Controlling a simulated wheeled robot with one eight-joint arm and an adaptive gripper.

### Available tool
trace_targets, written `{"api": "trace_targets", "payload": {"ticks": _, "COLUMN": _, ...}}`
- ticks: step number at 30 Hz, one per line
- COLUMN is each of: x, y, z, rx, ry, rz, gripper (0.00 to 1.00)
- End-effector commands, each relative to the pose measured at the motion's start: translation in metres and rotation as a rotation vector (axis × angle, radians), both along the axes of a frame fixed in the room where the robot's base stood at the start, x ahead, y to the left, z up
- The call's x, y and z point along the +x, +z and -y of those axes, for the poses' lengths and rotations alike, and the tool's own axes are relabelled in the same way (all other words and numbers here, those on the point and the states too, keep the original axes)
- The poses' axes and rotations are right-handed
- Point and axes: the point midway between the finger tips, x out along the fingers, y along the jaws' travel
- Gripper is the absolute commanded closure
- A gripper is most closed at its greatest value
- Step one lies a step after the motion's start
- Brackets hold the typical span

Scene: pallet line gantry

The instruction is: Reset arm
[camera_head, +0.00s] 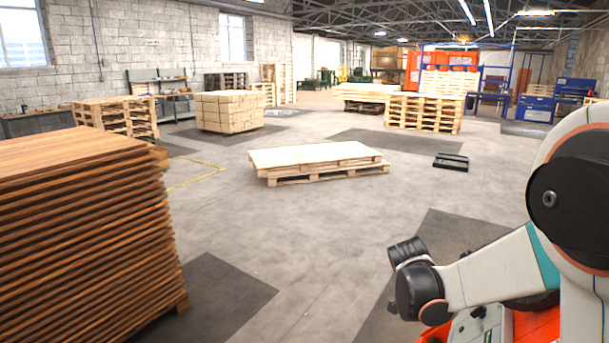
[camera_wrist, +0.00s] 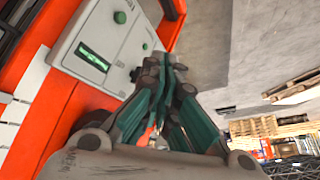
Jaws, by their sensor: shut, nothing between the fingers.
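My arm is folded at the lower right of the head view, over my orange base. My gripper itself cannot be made out in the head view. In the wrist view my gripper (camera_wrist: 165,68) is shut, with its fingers together and nothing between them. It is close beside the white control panel with green buttons on my orange base; I cannot tell whether it touches.
A tall stack of brown boards (camera_head: 80,235) stands close at the left. A low pallet with a board on top (camera_head: 315,160) lies mid-floor. A small black frame (camera_head: 451,162) lies right of it. Stacked pallets (camera_head: 423,112) stand farther back. The floor between is clear.

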Motion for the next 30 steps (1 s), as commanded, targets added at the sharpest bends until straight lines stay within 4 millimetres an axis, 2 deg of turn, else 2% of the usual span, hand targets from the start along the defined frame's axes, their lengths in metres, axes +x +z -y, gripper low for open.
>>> {"api": "trace_targets", "payload": {"ticks": 1, "x": -0.011, "y": 0.015, "z": -0.005, "rx": 0.0, "ry": 0.047, "rz": -0.01, "gripper": 1.0}}
{"api": "trace_targets", "payload": {"ticks": 6, "x": -0.043, "y": 0.053, "z": -0.022, "rx": -0.007, "ry": 0.215, "rz": -0.045, "gripper": 1.0}}
{"api": "trace_targets", "payload": {"ticks": 15, "x": -0.109, "y": 0.102, "z": -0.051, "rx": -0.035, "ry": 0.51, "rz": -0.079, "gripper": 1.0}}
{"api": "trace_targets", "payload": {"ticks": 21, "x": -0.157, "y": 0.122, "z": -0.069, "rx": -0.07, "ry": 0.703, "rz": -0.086, "gripper": 1.0}}
{"api": "trace_targets", "payload": {"ticks": 30, "x": -0.226, "y": 0.132, "z": -0.096, "rx": -0.144, "ry": 0.978, "rz": -0.073, "gripper": 1.0}}
